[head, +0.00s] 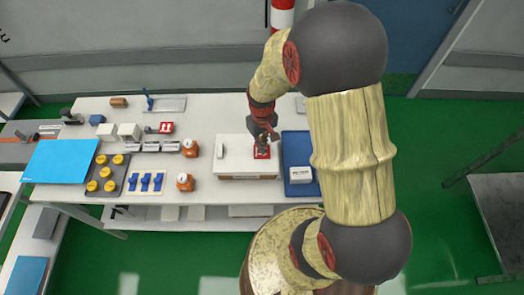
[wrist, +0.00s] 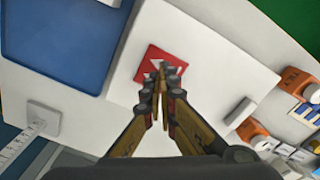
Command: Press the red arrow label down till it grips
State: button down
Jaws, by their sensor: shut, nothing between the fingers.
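The red arrow label (head: 262,153) lies on the top of a white box (head: 236,160). In the wrist view the label (wrist: 150,58) is a red square with white arrow marks, flat on the white box top (wrist: 205,60). My gripper (head: 263,142) is shut and empty, pointing down over the label. In the wrist view its closed fingertips (wrist: 162,76) overlap the label's near edge and hide part of it. I cannot tell whether the tips touch the label.
A blue mat (head: 292,142) with a small white carton (head: 301,174) lies right of the box. A grey-white block (head: 220,151) sits on the box's left end. Orange dispensers (head: 185,182), a yellow-knobbed tray (head: 93,185) and another red piece (head: 166,128) stand to the left.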

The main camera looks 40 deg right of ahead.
jog(key=shift+f+b, duration=0.45)
jog(key=shift+f, duration=0.3)
dwell(0.6)
jog(key=shift+r, duration=0.1)
dwell(0.5)
jog(key=shift+r+p, duration=2.75)
jog(key=shift+r, duration=0.65)
notch_tip(320, 180, up, 12)
jog(key=s+a+r+t+b, duration=0.5)
jog(key=s+a+r, duration=0.5)
jog(key=s+a, duration=0.2)
jog(key=shift+s+r+n+t+b, duration=0.15)
jog(key=shift+r+n+t+b, duration=0.2)
jog(key=shift+b, duration=0.55)
